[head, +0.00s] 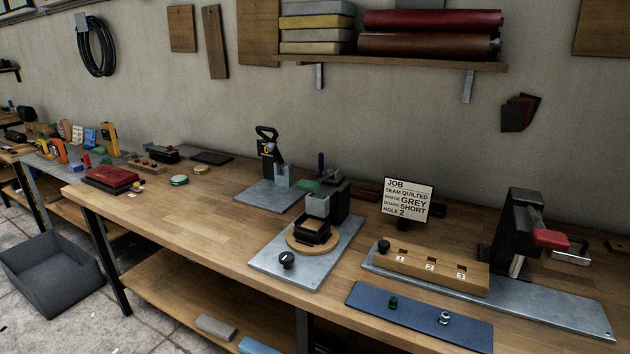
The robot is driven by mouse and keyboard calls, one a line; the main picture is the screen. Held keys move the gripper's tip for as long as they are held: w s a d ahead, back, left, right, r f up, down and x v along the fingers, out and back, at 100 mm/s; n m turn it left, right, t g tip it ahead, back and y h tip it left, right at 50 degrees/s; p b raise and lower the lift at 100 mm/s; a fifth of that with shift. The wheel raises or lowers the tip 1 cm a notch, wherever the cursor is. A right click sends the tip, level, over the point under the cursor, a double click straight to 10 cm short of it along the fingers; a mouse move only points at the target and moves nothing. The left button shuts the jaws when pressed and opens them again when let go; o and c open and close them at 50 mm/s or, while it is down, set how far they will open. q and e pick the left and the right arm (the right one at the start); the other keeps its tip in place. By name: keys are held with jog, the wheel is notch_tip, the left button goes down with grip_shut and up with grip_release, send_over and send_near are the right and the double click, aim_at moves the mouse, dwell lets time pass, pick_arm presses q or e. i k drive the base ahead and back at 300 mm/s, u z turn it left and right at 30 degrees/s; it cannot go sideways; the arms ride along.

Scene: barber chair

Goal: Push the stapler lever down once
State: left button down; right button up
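No device in the head view is labelled as a stapler, and I cannot tell for sure which one it is. At the right stands a black upright device (517,225) with a red-ended lever (549,237) sticking out to the right, over a long metal plate. Further left, a black tool with a loop handle (267,133) stands upright on a grey metal plate (268,197). Between them is a black press (342,200) with a round wooden ring (297,243) in front. Neither of my grippers is in view.
The wooden bench (190,219) has bare room at its left middle. A job card (407,195) stands behind a numbered wooden block (398,268). A blue mat (375,312) with two small parts lies at the front edge. A grey bin (52,280) stands on the floor.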

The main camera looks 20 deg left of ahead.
aim_at(310, 186)
jog(key=u, duration=2.35)
jog(key=i, duration=1.75)
jog(key=z, duration=3.7)
